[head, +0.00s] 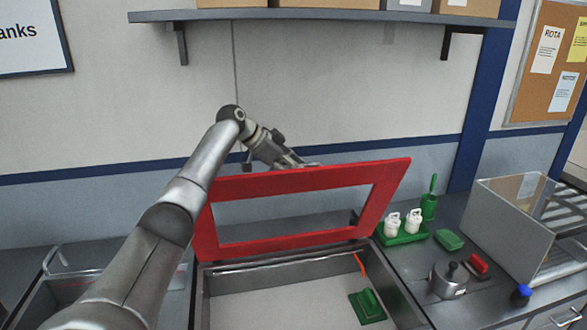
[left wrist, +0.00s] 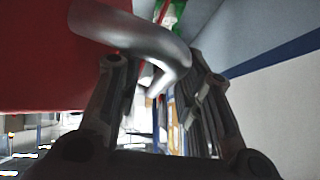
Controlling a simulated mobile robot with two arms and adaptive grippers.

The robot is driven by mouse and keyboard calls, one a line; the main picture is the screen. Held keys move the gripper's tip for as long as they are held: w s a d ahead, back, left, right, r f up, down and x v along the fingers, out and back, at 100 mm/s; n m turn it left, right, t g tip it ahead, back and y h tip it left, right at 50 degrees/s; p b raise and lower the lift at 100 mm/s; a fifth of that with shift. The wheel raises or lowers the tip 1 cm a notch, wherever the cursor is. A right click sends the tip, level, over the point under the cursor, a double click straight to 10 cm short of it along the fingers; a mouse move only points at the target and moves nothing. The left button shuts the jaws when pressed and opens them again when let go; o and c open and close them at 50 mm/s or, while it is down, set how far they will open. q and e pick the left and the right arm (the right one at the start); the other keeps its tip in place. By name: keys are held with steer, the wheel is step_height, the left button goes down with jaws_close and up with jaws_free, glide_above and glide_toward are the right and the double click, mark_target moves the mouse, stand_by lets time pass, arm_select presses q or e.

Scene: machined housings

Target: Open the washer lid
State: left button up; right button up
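The washer lid (head: 320,177) is a red frame with a window. It stands raised and steeply tilted at the back of the washer tub (head: 228,280), whose inside shows. In the left wrist view, the red lid (left wrist: 40,60) fills the left side. A curved metal handle (left wrist: 150,42) passes between the spread fingers of my left gripper (left wrist: 158,78), with gaps beside it. My right gripper is out of view.
A green item (head: 368,305) lies in the tub. A shelf (head: 320,14) hangs above.

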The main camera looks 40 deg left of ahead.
arm_select(q)
steer(key=v, duration=1.1)
steer(key=shift+s+a+r, duration=0.2)
steer(key=shift+r, duration=0.05)
